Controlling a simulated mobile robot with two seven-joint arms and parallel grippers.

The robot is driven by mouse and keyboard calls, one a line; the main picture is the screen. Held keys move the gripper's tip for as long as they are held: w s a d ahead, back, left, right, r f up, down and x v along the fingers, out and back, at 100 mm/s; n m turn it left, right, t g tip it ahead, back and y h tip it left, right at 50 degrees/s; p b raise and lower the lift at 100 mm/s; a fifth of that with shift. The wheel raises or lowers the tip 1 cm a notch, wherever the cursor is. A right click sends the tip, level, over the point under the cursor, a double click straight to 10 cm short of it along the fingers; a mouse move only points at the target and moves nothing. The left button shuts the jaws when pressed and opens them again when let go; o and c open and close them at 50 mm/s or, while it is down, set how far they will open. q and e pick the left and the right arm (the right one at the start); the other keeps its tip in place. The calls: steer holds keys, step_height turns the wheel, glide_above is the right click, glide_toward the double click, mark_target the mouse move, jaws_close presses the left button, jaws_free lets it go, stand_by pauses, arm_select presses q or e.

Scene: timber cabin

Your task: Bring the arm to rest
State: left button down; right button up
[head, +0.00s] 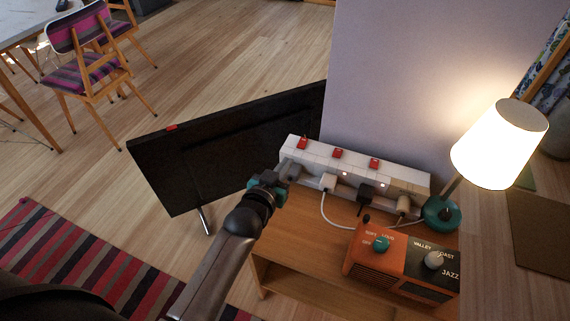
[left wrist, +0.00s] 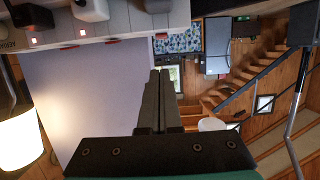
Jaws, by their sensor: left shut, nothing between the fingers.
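My left gripper (head: 285,178) reaches in from the bottom of the head view. Its fingertips are at the left end of a white power strip (head: 318,160); I cannot tell whether they touch it. In the left wrist view the gripper's two fingers (left wrist: 160,95) lie together, shut with nothing between them. The power strip (left wrist: 130,22) runs along the top left there, beyond the fingertips. It has red switches, some small lit lights and several plugs. My right gripper is in neither view.
The strip is on a wooden stand (head: 290,245) with an orange radio (head: 375,262) and a lit lamp (head: 497,145). A black flat screen (head: 230,140) stands left of the gripper. A pale wall (head: 430,75) rises behind. Wooden floor (head: 220,50) is clear beyond the screen.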

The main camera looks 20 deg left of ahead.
arm_select(q)
steer(key=s+m+g, duration=0.2)
steer(key=s+g, duration=0.9)
steer(key=s, duration=1.5)
step_height(320, 180, down, 22)
steer(key=g, duration=0.1)
steer(key=s+a+f, duration=0.2)
steer(key=s+f, duration=0.4)
steer(key=f, duration=0.1)
steer(key=s+a+f+y, duration=0.1)
steer(key=s+a+f, duration=0.2)
steer(key=s+f, duration=0.3)
steer(key=shift+s+a+f+g, duration=0.35)
steer(key=shift+s+f+g, duration=0.05)
steer(key=shift+f, duration=0.15)
